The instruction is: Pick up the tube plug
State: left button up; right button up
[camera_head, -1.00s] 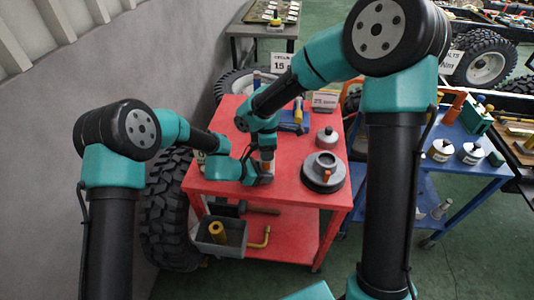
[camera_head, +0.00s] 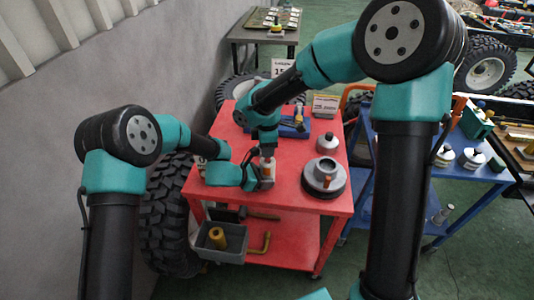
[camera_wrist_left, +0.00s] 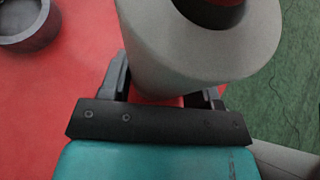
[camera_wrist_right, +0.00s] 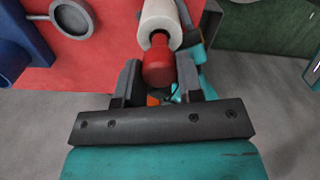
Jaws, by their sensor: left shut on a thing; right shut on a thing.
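A white tube (camera_head: 268,169) stands roughly upright between my two grippers over the red cart's near left part. My left gripper (camera_head: 267,178) is shut on the tube from the left. In the left wrist view the tube (camera_wrist_left: 190,50) fills the space between the fingers, with a dark opening and some red at its top. My right gripper (camera_head: 267,156) is above it, pointing down. In the right wrist view the red plug (camera_wrist_right: 158,68) lies between its fingers, at the end of the white tube (camera_wrist_right: 158,20). The plug appears seated in or touching the tube.
On the red cart (camera_head: 300,198) are a grey flanged part (camera_head: 325,175), a small grey canister (camera_head: 327,143) and a blue tool rest (camera_head: 295,127). A grey bin (camera_head: 220,240) is below. A blue cart (camera_head: 440,190) is right; a tyre (camera_head: 168,215) is left.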

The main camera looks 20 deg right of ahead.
notch_tip(320, 180, up, 7)
jog(key=shift+f, duration=0.1)
dwell(0.5)
pick_arm(q)
jog(key=o, duration=0.8)
jog(key=v, duration=1.2)
